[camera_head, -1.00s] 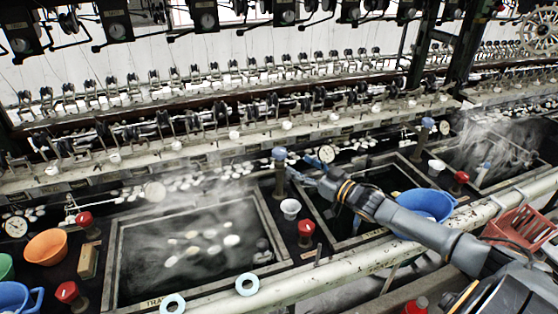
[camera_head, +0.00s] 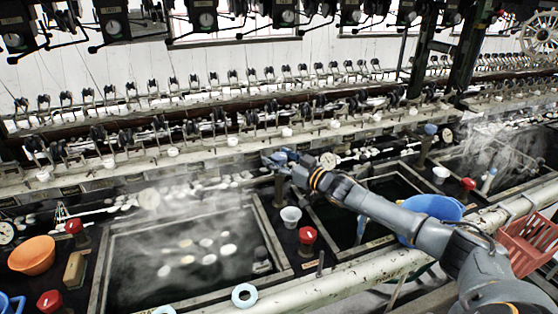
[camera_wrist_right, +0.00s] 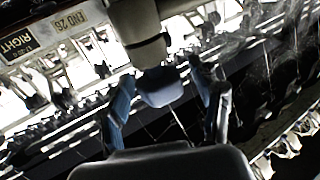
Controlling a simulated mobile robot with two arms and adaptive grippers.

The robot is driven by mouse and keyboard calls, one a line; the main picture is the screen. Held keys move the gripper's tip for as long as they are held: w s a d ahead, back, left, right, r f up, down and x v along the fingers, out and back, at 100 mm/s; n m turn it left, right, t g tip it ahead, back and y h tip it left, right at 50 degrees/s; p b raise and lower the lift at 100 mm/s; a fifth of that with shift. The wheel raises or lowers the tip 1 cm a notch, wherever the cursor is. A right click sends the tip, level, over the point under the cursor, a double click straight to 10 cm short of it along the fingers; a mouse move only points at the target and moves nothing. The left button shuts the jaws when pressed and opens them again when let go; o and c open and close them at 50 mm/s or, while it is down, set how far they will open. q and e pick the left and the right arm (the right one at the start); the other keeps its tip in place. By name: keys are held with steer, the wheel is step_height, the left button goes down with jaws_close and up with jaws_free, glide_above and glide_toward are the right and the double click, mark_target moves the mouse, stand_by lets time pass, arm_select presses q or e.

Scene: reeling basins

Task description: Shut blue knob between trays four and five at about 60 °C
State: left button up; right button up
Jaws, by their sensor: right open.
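The blue knob (camera_wrist_right: 160,87) sits on a grey post between two basins. In the right wrist view it lies between the two blue fingers of my right gripper (camera_wrist_right: 160,74), which is open, with space visible on both sides. In the head view my right gripper (camera_head: 279,158) is at the top of the post (camera_head: 279,188) and partly hides the knob. A round dial (camera_head: 328,160) stands just right of the gripper; its reading is too small to make out. My left gripper is not in view.
A steaming basin (camera_head: 104,262) lies left of the post, with a darker one to its right under my arm. A white cup (camera_head: 291,216) and red knob (camera_head: 307,236) stand below the post. A blue basin (camera_head: 433,206) is beside my forearm. Reeling machinery runs behind.

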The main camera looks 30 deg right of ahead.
steer(key=c, duration=1.2)
